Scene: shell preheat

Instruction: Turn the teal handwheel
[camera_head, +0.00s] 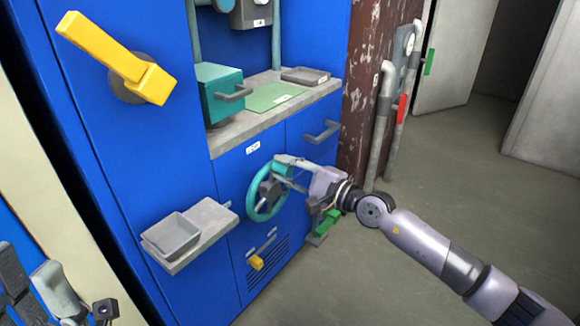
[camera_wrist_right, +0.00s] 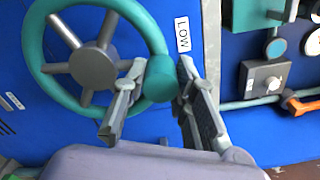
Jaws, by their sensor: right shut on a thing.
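The teal handwheel (camera_head: 252,203) is mounted on the front of the blue cabinet, with a grey hub and spokes. My right gripper (camera_head: 278,162) reaches it from the right, at the upper part of its rim. In the right wrist view the wheel (camera_wrist_right: 37,48) fills the upper left, and a teal knob (camera_wrist_right: 184,82) stands out from its rim. The fingers of my right gripper (camera_wrist_right: 158,105) are on either side of this knob, shut on it. My left gripper (camera_head: 40,285) shows partly at the lower left corner, away from the wheel; its jaw opening is unclear.
A small shelf with a grey tray (camera_head: 172,236) juts out left of the wheel. A yellow lever (camera_head: 115,58) sticks out at the upper left. A worktop (camera_head: 225,140) lies above the wheel. Pipes (camera_head: 380,125) stand at the right. The floor at right is clear.

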